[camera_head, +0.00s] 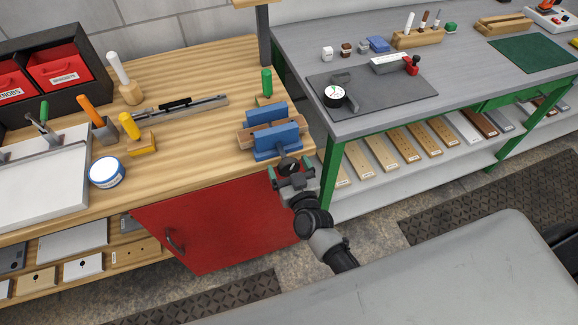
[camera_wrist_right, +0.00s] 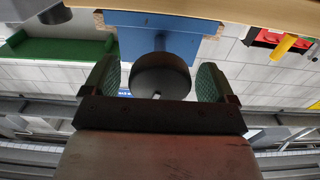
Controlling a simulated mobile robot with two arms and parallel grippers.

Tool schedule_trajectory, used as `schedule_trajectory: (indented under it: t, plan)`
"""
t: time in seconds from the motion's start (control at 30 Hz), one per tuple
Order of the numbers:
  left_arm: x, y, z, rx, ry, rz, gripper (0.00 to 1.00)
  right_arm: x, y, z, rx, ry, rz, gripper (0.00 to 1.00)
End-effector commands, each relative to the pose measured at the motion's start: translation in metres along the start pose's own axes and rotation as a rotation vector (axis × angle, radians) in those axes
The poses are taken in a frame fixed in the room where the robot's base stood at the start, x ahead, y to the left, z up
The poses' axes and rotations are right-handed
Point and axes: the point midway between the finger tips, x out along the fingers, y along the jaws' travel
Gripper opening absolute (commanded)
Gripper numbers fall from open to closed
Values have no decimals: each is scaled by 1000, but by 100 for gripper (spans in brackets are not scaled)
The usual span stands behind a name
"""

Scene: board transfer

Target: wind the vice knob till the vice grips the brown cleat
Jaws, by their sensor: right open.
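The blue vice (camera_head: 277,143) stands at the right front edge of the wooden bench. The brown cleat (camera_head: 244,138) lies between its two blue jaws and sticks out at the left. I cannot tell whether both jaws touch it. The dark round vice knob (camera_head: 288,164) faces out over the bench's front edge. My right gripper (camera_head: 291,177) is at the knob. In the right wrist view the knob (camera_wrist_right: 161,77) sits between the two open green-padded fingers, with a gap visible on each side. My left gripper is not in view.
A green-handled tool (camera_head: 267,82) stands just behind the vice. The red cabinet door (camera_head: 215,225) is below the bench front. A grey table (camera_head: 340,122) with a dark mat adjoins on the right. A blue-labelled tin (camera_head: 107,173) and yellow-handled tool (camera_head: 130,126) are at the left.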

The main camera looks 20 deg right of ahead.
Motion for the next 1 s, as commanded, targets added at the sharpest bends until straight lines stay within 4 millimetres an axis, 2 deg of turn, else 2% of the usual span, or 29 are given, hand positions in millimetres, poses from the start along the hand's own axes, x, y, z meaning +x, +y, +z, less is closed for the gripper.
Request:
schedule_trajectory:
  t: [0.23, 0.5, 0.57, 0.83, 1.0]
  plan:
    - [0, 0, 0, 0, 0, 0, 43, 1, 0, 0, 0, -1, 0, 87]
    - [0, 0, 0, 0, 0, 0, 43, 0, 0, 0, 0, -1, 0, 47]
    - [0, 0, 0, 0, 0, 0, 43, 0, 0, 0, 0, -1, 0, 40]
    - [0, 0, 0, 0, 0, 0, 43, 0, 0, 1, 35, -1, 0, 40]
    - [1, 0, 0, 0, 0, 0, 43, 0, 0, 1, 120, -1, 0, 40]
